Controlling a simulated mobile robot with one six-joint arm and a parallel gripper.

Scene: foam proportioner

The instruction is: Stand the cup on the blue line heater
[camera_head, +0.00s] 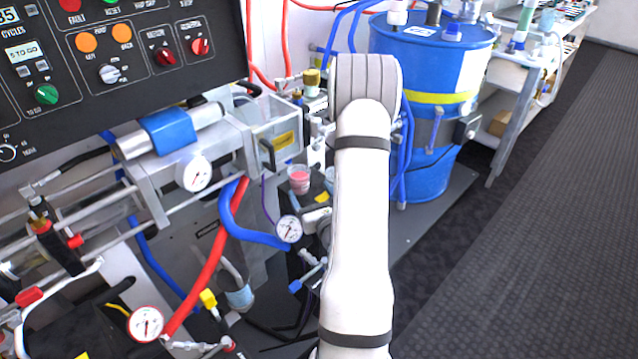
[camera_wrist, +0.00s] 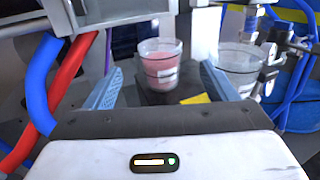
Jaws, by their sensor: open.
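A clear cup with pink contents (camera_wrist: 160,66) stands upright on a dark flat-topped block (camera_wrist: 190,95) with a yellow label. The cup also shows in the head view (camera_head: 299,181), left of my arm. My gripper (camera_wrist: 160,88) is open in the wrist view, its two blue fingers apart. The cup appears between and beyond the fingertips, not gripped. A second clear cup (camera_wrist: 238,72) stands to the right, behind the right finger. I cannot tell for sure which part is the blue line heater. In the head view my arm hides the gripper.
Blue and red hoses (camera_wrist: 62,85) run close by on the left in the wrist view. A pressure gauge (camera_head: 289,229) sits below the cup in the head view. A large blue drum (camera_head: 430,140) stands behind my arm. Open floor (camera_head: 540,240) lies to the right.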

